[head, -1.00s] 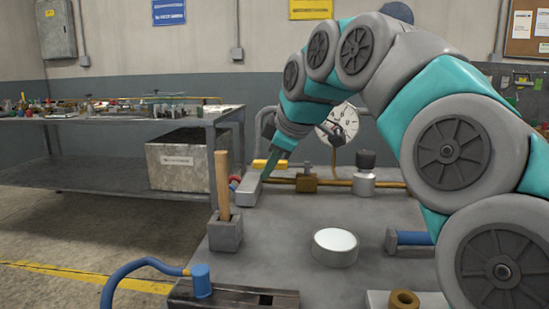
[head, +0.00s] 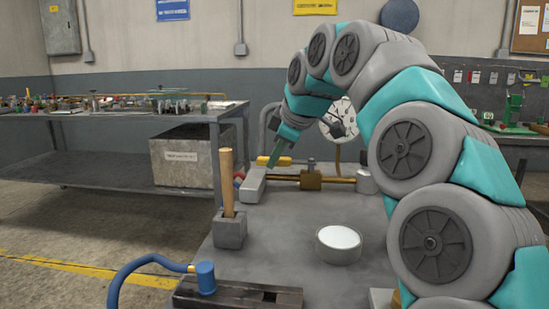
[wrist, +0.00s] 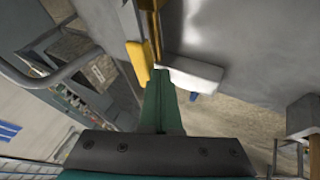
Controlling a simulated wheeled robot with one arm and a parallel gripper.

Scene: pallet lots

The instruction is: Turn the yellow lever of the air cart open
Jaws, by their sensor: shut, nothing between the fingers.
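The yellow lever (head: 275,161) lies nearly level at the left end of a brass pipe with a valve body (head: 311,180) on the air cart (head: 286,222). In the wrist view the yellow lever (wrist: 138,60) is just left of the fingertips. My gripper (head: 268,172) is shut and empty, pointing down beside the lever; in the wrist view its green fingers (wrist: 159,75) are together. I cannot tell whether they touch the lever. A grey block (head: 252,185) stands just below the fingertips in the head view. My arm partly covers the white gauge (head: 340,122).
A wooden handle (head: 227,180) stands upright in a grey block at the cart's left. A blue hose fitting (head: 205,278) is at the front. A cluttered steel bench (head: 110,118) stands left. Open floor lies at lower left.

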